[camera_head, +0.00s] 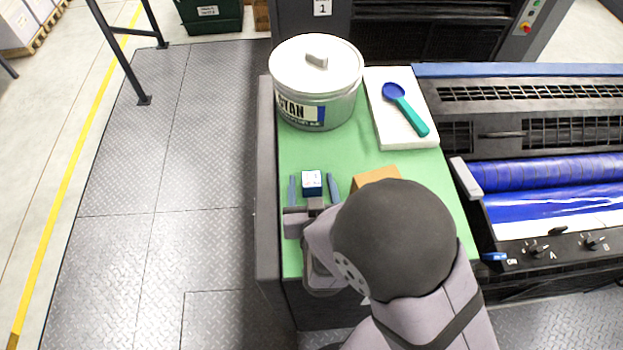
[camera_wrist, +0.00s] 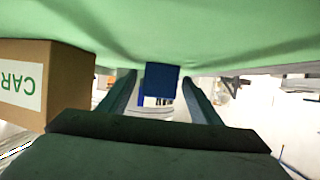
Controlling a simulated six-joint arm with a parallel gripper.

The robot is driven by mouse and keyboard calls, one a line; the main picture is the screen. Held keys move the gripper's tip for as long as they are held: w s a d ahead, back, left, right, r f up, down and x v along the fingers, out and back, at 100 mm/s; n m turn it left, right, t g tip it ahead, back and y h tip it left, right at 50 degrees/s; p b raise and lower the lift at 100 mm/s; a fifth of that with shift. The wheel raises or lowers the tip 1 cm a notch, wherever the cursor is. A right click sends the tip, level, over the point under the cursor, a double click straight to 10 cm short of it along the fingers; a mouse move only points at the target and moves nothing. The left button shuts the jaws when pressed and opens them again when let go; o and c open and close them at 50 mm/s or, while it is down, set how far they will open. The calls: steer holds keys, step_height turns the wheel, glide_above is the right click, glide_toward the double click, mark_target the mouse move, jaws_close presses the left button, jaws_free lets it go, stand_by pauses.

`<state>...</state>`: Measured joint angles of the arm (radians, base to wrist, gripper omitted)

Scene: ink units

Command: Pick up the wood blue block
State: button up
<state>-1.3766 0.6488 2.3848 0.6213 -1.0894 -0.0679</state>
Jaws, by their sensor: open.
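The blue block (camera_head: 312,188) sits on the green table top, with a pale top face and a dark blue side. In the wrist view its blue face (camera_wrist: 162,76) shows between the two fingers. My gripper (camera_head: 312,177) is open, with one finger on each side of the block. Gaps show between the fingers and the block in the head view. My gripper also shows in the wrist view (camera_wrist: 159,78), which is upside down.
A cardboard box (camera_head: 378,174) stands to the right of my gripper, partly hidden by my arm. A large cyan ink can (camera_head: 345,78) stands behind the block. A white slab (camera_head: 391,125) carries a blue and teal scoop (camera_head: 408,109). The printing press (camera_head: 540,130) borders the right side.

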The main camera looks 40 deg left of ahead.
mark_target(311, 179)
steer(key=shift+w+a+f, duration=0.2)
steer(key=shift+w+a, duration=0.05)
steer(key=shift+w, duration=0.05)
steer(key=shift+c, duration=0.4)
steer(key=c, duration=1.1)
steer(key=shift+o, duration=0.2)
steer(key=shift+r, duration=0.25)
steer(key=shift+r+b, duration=0.5)
steer(key=shift+r, duration=4.3)
